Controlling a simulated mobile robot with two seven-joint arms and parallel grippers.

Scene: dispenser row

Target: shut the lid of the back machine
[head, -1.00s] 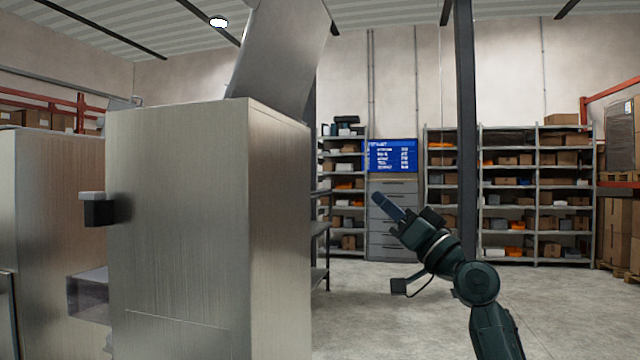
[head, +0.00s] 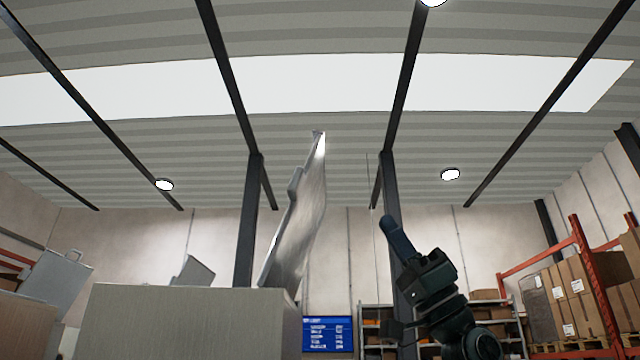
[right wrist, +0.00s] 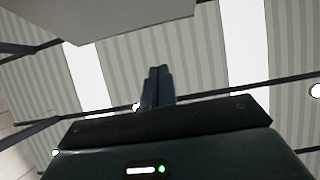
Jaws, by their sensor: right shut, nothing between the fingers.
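A large brushed-metal machine (head: 190,325) fills the lower left of the head view. Its lid (head: 298,220) stands open, steeply upright at the right end of the machine's top. I cannot tell from these frames which machine in the row counts as the back one. My right gripper (head: 390,226) is to the right of the lid, apart from it, above the machine's top and pointing up. Its fingers are together and empty. In the right wrist view the closed fingers (right wrist: 157,85) point at the ceiling. A flat grey panel (right wrist: 110,18) crosses that view's top, perhaps the lid. My left gripper is out of view.
Further raised lids stand at the far left (head: 58,278) and behind the machine top (head: 194,271). A dark post (head: 391,190) rises behind my right gripper. A blue screen (head: 328,334) and shelving are at the back. Boxes (head: 570,300) stand on an orange rack at right.

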